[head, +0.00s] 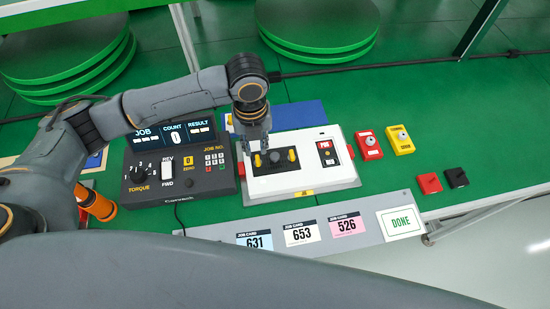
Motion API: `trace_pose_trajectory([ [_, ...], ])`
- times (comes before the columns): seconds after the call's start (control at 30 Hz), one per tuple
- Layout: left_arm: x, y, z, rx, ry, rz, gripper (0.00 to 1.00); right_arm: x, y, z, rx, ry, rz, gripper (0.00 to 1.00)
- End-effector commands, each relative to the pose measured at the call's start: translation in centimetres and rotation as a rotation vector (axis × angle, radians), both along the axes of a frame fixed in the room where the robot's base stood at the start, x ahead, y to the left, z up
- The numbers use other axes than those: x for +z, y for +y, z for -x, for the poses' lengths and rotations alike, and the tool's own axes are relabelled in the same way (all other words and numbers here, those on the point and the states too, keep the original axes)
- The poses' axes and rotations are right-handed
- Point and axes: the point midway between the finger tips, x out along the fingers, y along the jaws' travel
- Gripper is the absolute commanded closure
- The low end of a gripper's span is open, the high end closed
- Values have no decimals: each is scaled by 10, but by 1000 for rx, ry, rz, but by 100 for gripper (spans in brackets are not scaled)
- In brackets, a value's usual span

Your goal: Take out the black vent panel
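My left gripper (262,146) points down over the left part of the white unit (312,178). Its fingers are small and dark here, so I cannot tell whether they are open or shut. Below and beside it, a dark piece (276,157) with yellow parts at its sides sits in a grey area of the unit's top. It may be the black vent panel, but its vents are too small to make out. The gripper partly covers it, and contact is unclear. A separate small black block (456,177) lies at the right beside a red block (429,183). My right gripper is not in view.
A dark torque controller (180,185) stands left of the unit. A red module (369,145) and a yellow module (400,139) stand to its right. Job cards and a DONE card (400,222) lie on the grey front strip (375,213). A blue mat (300,114) lies behind.

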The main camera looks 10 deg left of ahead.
Motion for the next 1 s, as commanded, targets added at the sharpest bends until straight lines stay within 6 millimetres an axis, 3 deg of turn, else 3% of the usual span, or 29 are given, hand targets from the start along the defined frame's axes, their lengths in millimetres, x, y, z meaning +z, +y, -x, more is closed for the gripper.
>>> trace_pose_trajectory([
  [0.33,-45,-2,-1,0,2,-1,77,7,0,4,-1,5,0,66],
  [0.57,-47,-2,-1,0,-1,0,77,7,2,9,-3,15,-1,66],
  [0.6,-47,-2,-1,0,0,0,79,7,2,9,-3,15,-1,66],
  [0.7,-47,-1,-1,0,0,-1,100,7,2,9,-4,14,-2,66],
  [1.0,-47,-1,-2,0,-1,0,100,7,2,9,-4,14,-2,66],
])
